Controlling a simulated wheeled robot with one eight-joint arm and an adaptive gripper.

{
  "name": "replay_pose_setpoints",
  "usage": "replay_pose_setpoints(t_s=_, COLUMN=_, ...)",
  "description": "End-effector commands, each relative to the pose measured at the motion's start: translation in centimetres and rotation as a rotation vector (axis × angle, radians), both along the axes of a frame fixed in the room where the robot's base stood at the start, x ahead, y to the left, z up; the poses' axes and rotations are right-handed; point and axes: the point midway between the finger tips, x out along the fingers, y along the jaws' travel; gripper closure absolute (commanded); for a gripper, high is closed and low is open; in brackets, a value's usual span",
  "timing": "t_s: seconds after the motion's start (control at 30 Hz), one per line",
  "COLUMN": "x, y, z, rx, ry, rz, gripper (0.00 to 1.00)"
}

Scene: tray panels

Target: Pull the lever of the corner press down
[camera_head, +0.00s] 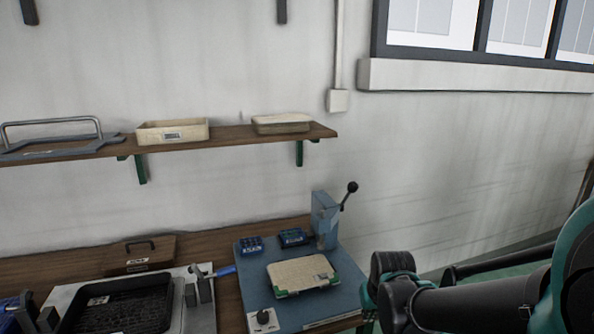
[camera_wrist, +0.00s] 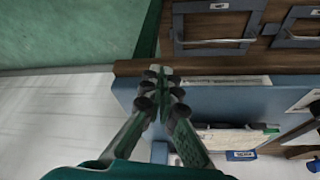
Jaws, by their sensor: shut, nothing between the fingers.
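The corner press (camera_head: 325,220) is a blue upright block at the back right corner of a blue base plate (camera_head: 258,290) in the head view. Its lever (camera_head: 346,198) is a thin dark rod that slants up to the right and ends in a black ball knob. My gripper (camera_wrist: 161,74) is shut and empty in the wrist view, with its fingertips together in front of the bench front. I cannot make out the lever in the wrist view. My arm is at the lower right of the head view, apart from the lever, and its fingers do not show there.
A wall shelf (camera_head: 228,135) with two trays hangs above. Drawers (camera_wrist: 212,28) show in the wrist view. The wall right of the press is bare.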

Motion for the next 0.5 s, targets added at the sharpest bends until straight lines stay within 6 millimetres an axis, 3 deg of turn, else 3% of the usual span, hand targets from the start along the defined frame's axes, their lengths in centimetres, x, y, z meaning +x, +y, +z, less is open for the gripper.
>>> replay_pose_setpoints(t_s=0.07, x=0.0, y=0.0, z=0.0, rx=0.0, ry=0.0, rz=0.0, gripper=0.97)
replay_pose_setpoints(t_s=0.17, x=0.6, y=0.0, z=0.4, rx=-0.001, ry=-0.001, rz=0.006, gripper=0.85)
replay_pose_setpoints(t_s=0.27, x=2.6, y=0.1, z=2.1, rx=-0.005, ry=-0.003, rz=0.029, gripper=0.73)
replay_pose_setpoints(t_s=0.43, x=9.1, y=0.1, z=8.5, rx=-0.024, ry=-0.009, rz=0.117, gripper=0.52)
replay_pose_setpoints(t_s=0.5, x=11.9, y=0.1, z=11.7, rx=-0.033, ry=-0.012, rz=0.159, gripper=0.5)
